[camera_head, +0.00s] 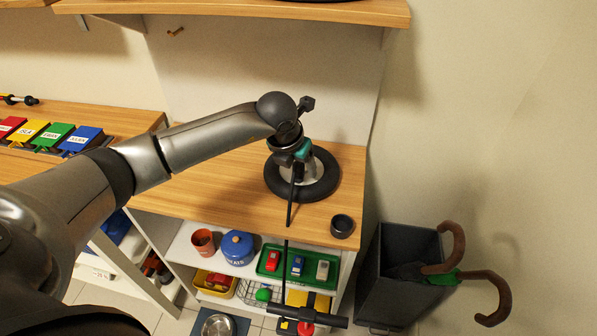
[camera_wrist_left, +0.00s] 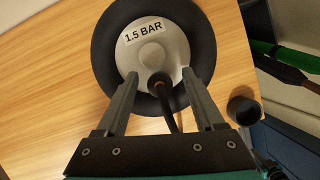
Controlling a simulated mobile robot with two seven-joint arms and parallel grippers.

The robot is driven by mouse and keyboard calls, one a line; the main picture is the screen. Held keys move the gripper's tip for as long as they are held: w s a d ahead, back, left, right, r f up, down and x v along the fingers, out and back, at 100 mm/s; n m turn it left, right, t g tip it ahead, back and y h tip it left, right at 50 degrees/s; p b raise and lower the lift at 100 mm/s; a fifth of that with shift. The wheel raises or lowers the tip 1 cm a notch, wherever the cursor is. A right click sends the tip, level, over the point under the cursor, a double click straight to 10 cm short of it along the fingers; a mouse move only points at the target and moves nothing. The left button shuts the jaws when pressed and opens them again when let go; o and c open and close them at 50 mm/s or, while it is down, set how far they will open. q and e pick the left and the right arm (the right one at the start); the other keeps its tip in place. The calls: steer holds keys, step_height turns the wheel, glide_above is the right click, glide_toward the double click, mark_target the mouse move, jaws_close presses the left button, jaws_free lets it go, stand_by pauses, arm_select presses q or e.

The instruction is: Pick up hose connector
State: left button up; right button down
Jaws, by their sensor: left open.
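A black hose connector with a round head (camera_wrist_left: 159,84) shows in the left wrist view, with a thin dark hose trailing from it. It appears between the fingertips of my left gripper (camera_wrist_left: 160,77), which is open; I cannot tell whether either finger touches it. Behind it a thick black ring with a pale grey centre labelled "1.5 BAR" (camera_wrist_left: 152,32) lies on the wooden top. In the head view my left gripper (camera_head: 295,176) is over this black ring (camera_head: 327,181), and my wrist hides much of the connector area. My right gripper is not in view.
A small black cup (camera_head: 342,226) stands near the counter's front right corner. Below are shelves with a blue pot (camera_head: 237,247) and a green tray (camera_head: 272,275) of toy cars. A dark bin (camera_head: 376,290) with umbrellas stands at right. The wooden counter (camera_head: 228,206) is clear left of the ring.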

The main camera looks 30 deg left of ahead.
arm_select(q)
jaws_close()
stand_by(0.6)
